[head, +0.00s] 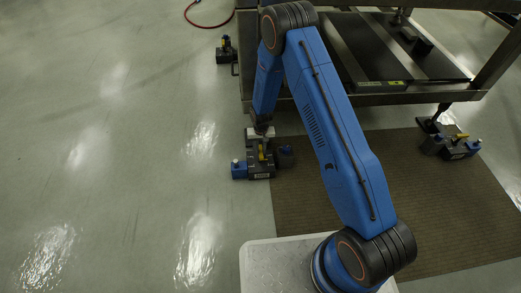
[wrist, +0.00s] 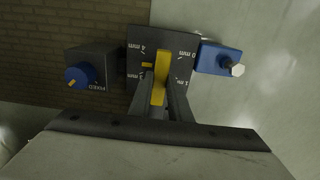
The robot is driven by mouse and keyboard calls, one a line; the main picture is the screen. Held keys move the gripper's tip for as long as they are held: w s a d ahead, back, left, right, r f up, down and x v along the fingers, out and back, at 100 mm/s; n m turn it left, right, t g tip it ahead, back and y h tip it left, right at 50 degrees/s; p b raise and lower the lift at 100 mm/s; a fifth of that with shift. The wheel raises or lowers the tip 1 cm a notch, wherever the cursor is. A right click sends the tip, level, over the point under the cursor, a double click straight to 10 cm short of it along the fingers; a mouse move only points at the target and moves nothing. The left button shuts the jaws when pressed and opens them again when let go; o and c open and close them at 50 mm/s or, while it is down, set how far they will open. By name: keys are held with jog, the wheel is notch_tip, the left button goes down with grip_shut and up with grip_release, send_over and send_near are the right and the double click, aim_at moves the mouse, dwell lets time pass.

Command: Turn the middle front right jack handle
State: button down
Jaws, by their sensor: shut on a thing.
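A dark jack block (head: 259,165) stands on the floor beside the rack's near left leg. In the wrist view its top plate (wrist: 137,42) carries white marks, including 4 mm at upper left, 0 mm at upper right and 1 mm at lower right. A yellow handle (wrist: 162,66) lies across the plate, its free end between the 4 mm and 0 mm marks. My gripper (wrist: 163,88) is shut on this handle, one finger on each side. In the head view my gripper (head: 263,135) reaches down onto the jack, and the fingertips are hard to make out.
The jack has a blue knob (wrist: 80,76) on one side and a blue block (wrist: 217,60) with a white hex head on the other. Other jacks stand at back left (head: 225,54) and right (head: 453,146). A metal rack (head: 375,99) stands close behind. Floor at left is clear.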

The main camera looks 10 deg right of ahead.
jog(key=m, duration=0.5)
jog(key=shift+m, duration=0.4)
dwell(0.4)
jog(key=c, duration=1.6)
grip_release()
jog(key=shift+c, duration=0.2)
jog(key=shift+r, duration=0.1)
notch_tip(320, 180, up, 17)
jog(key=shift+r, duration=0.2)
jog(key=shift+r, duration=0.1)
